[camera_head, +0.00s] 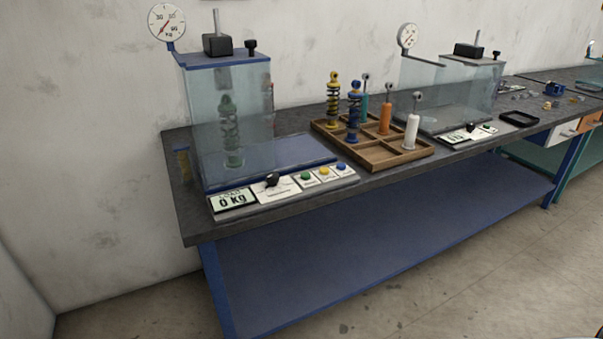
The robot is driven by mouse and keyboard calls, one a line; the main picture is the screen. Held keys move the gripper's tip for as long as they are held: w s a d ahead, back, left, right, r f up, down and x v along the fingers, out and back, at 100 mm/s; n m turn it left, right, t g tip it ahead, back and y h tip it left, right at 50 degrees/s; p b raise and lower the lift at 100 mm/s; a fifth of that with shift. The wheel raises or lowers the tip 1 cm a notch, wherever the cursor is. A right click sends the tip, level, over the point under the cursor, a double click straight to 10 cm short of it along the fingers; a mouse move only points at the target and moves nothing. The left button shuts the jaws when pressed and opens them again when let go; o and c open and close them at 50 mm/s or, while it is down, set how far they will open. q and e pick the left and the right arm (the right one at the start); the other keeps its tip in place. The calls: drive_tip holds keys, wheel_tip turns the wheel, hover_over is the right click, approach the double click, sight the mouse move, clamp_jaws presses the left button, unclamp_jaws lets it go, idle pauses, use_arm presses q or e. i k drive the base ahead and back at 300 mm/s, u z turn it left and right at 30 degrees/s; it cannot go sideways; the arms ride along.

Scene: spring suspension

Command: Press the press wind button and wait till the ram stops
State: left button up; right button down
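The press (225,61) stands at the left end of the bench, with a blue frame and clear walls. A green coil-spring shock (231,130) stands upright inside, seen through the clear wall. The control panel in front has a display (232,201) reading "0 kg", a black knob (272,180), a green button (306,176), a yellow button (324,171) and a blue button (341,167). The button labels are too small to read, so I cannot tell which is wind. A round dial gauge (167,22) is at the top left. Neither gripper is in view.
A wooden tray (376,162) right of the press holds several shocks and dampers, including a yellow shock (333,102) and a white damper (411,132). A second clear-walled machine (455,85) and a black tray (519,118) stand farther right. The floor before the bench is clear.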

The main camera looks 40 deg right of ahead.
sight(304, 176)
drive_tip(key=i, duration=0.6)
drive_tip(key=z, duration=0.95)
